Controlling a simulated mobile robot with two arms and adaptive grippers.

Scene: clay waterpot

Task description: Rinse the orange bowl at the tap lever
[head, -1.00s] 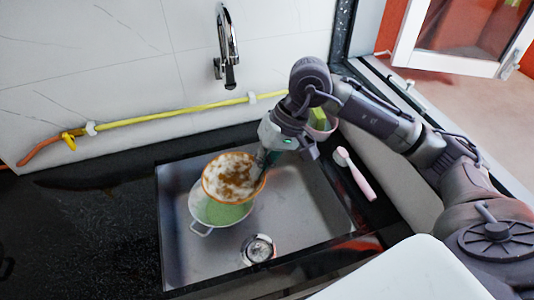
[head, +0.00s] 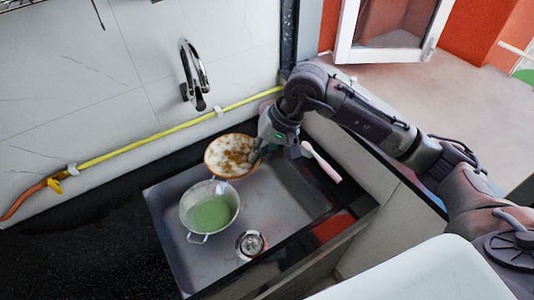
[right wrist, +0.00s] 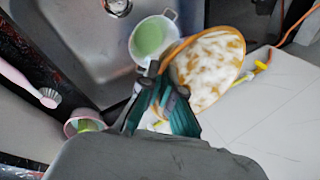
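The orange bowl (head: 231,157) is tilted with its soiled, white-and-brown inside facing up. It hangs near the back edge of the sink, behind the white pot (head: 195,225). My right gripper (head: 258,150) is shut on its right rim. In the right wrist view the bowl (right wrist: 208,72) extends from the fingertips (right wrist: 165,80). The chrome tap (head: 192,68) with dark end pieces is on the wall, above and left of the bowl, and apart from it. Which piece is the lever is hard to tell. My left gripper is not in view.
The pot with greenish liquid stands in the grey sink (head: 285,210) by the drain (head: 250,244). A pink brush (head: 321,161) lies on the right edge. A pink cup (right wrist: 84,123) shows in the wrist view. A yellow hose (head: 140,135) runs along the wall.

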